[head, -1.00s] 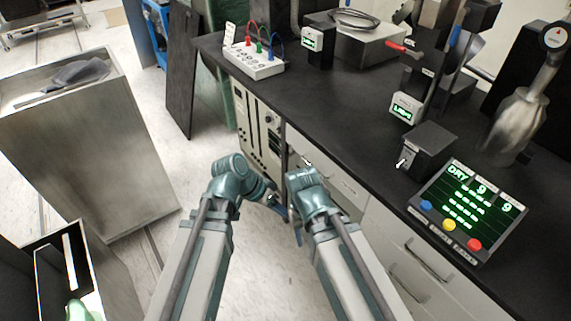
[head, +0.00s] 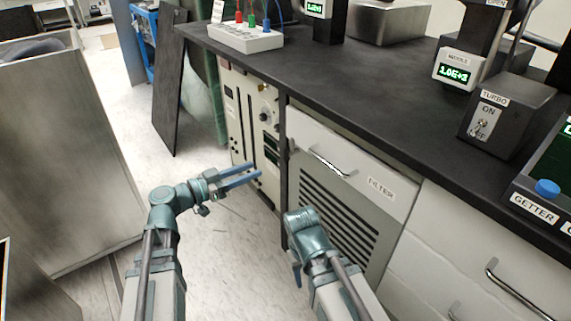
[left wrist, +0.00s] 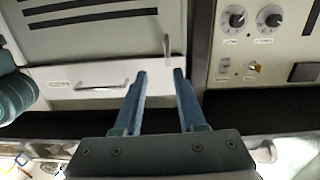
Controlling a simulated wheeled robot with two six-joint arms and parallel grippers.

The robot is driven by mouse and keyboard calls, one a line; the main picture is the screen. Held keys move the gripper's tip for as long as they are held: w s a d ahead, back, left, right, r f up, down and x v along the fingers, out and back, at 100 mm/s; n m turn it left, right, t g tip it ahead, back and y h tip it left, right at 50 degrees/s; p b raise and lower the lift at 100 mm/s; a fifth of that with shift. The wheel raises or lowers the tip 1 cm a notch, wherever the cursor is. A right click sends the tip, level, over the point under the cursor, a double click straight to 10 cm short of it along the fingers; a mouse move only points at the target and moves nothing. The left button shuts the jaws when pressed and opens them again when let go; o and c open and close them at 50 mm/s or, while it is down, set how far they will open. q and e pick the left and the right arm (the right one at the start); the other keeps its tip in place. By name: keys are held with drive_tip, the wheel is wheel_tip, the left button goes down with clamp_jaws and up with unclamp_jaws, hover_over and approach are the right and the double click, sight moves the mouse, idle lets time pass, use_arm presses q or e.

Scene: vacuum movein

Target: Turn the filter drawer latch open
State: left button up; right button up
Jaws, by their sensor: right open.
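The filter drawer (head: 400,203), a white front with a metal handle and a FILTER label, is closed under the bench. Its latch (head: 292,145) looks like a small piece at the drawer's left edge. In the left wrist view, which looks upside down, the latch (left wrist: 167,45) is a pale upright bar beside the drawer (left wrist: 75,78). My left gripper (head: 258,173) is open and empty, left of the latch and lower in the head view; its fingertips (left wrist: 160,74) appear apart from it. My right gripper (head: 297,272) is partly hidden behind its wrist, low before the vented panel.
A slatted vent panel (head: 340,215) sits below the drawer. An instrument rack (head: 250,125) with knobs stands to its left. The black bench top (head: 350,90) overhangs above. A metal cabinet (head: 65,170) stands at left, with open floor between.

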sight(284, 153)
use_arm(q)
drive_tip(key=shift+t, duration=0.3)
drive_tip(key=x, duration=0.9)
drive_tip(key=w+x, duration=0.1)
drive_tip(key=x, duration=0.3)
drive_tip(key=shift+w+a, duration=0.1)
drive_tip(key=shift+w, duration=0.05)
clamp_jaws()
